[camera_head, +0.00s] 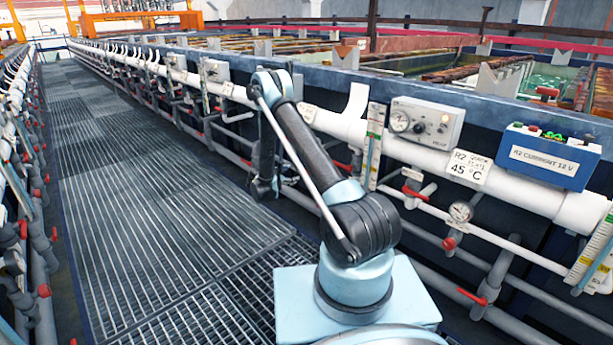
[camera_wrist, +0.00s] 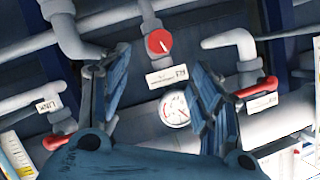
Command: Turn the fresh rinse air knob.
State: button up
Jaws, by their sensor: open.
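A round red knob (camera_wrist: 158,41) with a white pointer mark is on a vertical grey pipe in the wrist view. A small white label (camera_wrist: 167,76) below it is too small to read surely. My gripper (camera_wrist: 158,60) is open, with one blue-grey finger to the left of the knob and one to the right. The knob shows in the gap between the fingers, beyond them, and I see no contact. In the head view, my gripper (camera_head: 263,187) hangs low beside the pipes, partly hidden by my arm. I cannot make out the knob there.
A dial gauge (camera_wrist: 174,108) sits below the label. Red lever handles (camera_wrist: 258,87) are on pipes to either side. In the head view, a grey control box (camera_head: 427,122) and a blue box (camera_head: 545,155) line the tank edge. The grated walkway (camera_head: 150,200) is clear.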

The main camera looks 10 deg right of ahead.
jog(key=x, duration=1.6)
jog(key=shift+w, duration=0.1)
jog(key=shift+c, duration=0.6)
jog(key=c, duration=0.9)
